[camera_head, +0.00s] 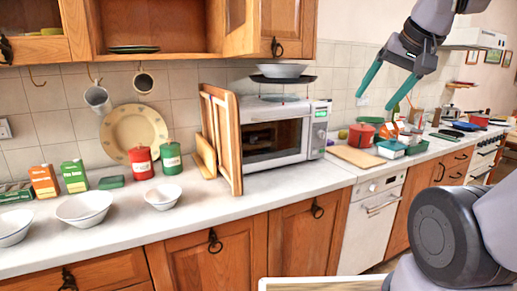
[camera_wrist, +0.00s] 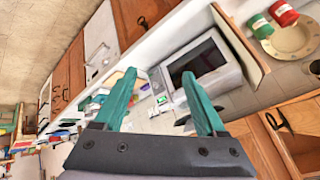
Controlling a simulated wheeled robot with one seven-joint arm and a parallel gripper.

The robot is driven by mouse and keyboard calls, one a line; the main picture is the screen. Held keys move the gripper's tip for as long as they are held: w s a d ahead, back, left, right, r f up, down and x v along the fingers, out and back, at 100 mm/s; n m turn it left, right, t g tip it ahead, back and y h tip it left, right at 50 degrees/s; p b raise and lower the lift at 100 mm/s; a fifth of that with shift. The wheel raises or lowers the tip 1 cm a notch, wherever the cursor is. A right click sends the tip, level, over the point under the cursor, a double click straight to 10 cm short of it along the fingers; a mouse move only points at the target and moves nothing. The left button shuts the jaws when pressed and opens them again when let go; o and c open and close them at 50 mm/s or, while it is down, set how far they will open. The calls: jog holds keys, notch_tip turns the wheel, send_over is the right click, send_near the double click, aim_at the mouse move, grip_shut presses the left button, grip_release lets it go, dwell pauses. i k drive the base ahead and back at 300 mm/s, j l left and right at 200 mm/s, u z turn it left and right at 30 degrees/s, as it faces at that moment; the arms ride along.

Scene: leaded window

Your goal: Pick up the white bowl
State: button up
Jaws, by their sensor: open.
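Several white bowls are in the head view. One white bowl (camera_head: 279,71) sits on a dark flat tray (camera_head: 262,79) raised above the microwave. Three more stand on the counter at the left: a small bowl (camera_head: 162,196), a larger bowl (camera_head: 84,208) and a bowl cut by the left edge (camera_head: 12,228). My gripper (camera_head: 373,102) is open and empty, high to the right of the microwave, apart from every bowl. Its teal fingers also show spread in the wrist view (camera_wrist: 160,73). I cannot make out a bowl clearly there.
The microwave (camera_head: 270,135) stands on the counter with a wooden rack (camera_head: 221,140) at its left. Red and green canisters (camera_head: 141,163) and cartons stand behind the bowls. A cutting board (camera_head: 355,157) and a red pot (camera_head: 361,135) lie right. The counter front is clear.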

aim_at(86, 209)
jog(key=u, duration=1.5)
